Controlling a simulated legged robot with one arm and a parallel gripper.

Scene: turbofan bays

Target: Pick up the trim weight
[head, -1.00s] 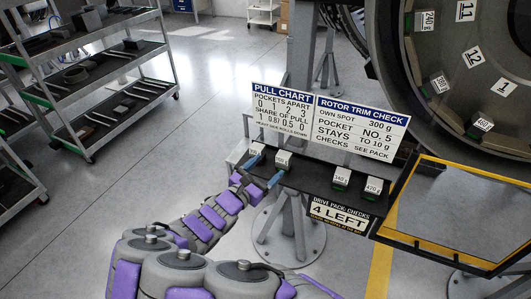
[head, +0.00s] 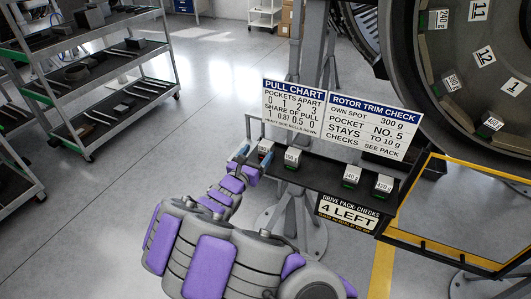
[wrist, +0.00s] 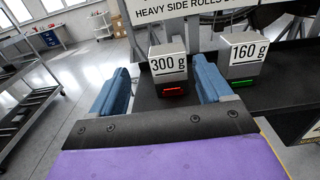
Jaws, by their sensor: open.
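The trim weights are small pale blocks with gram labels in a row on a dark shelf (head: 325,172). The 300 g weight (wrist: 168,68) has a red light on its front; it is at the left end of the shelf in the head view (head: 265,147). The 160 g weight (wrist: 242,62) beside it shows a green light. Two more weights (head: 351,175) (head: 383,185) sit further right, the last marked 420 g. My gripper (wrist: 166,90) is open and empty, its blue fingers pointing at the 300 g weight, which shows between them, just ahead.
A pull chart (head: 292,105) and a rotor trim check sign (head: 367,123) stand behind the shelf. A large dark rotor (head: 455,90) with numbered pockets and weights is at right, above a yellow-edged frame (head: 465,210). A shelf cart (head: 90,75) stands left. The floor between is clear.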

